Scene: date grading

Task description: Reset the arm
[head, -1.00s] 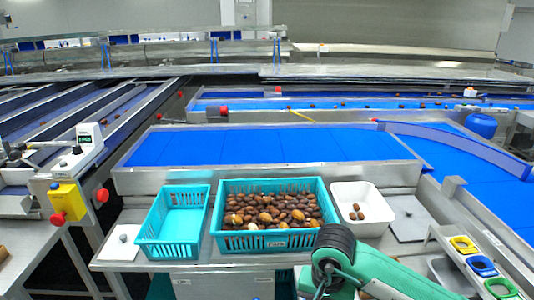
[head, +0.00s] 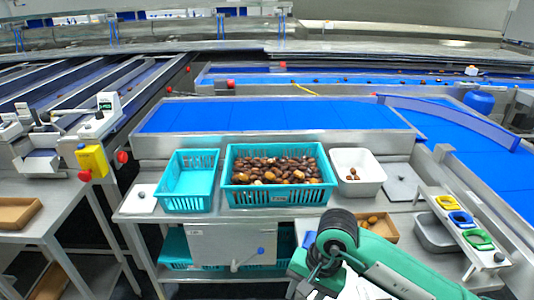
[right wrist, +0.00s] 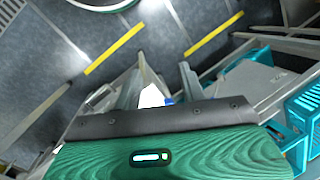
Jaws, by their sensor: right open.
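My right arm comes in from the lower right of the head view, with a green link and a dark ribbed joint. Its hand is mostly cut off by the bottom edge there. In the right wrist view my right gripper (right wrist: 166,76) shows beyond the green hand cover, above the floor beside the bench. Its fingers are apart and nothing is seen held between them. My left gripper is in neither current view.
The steel bench holds an empty turquoise crate (head: 165,201), a turquoise crate (head: 275,198) full of dates and a white tray (head: 357,183) with a few dates. A blue conveyor (head: 270,116) lies behind. A cardboard tray (head: 387,225) with dates sits behind my right arm.

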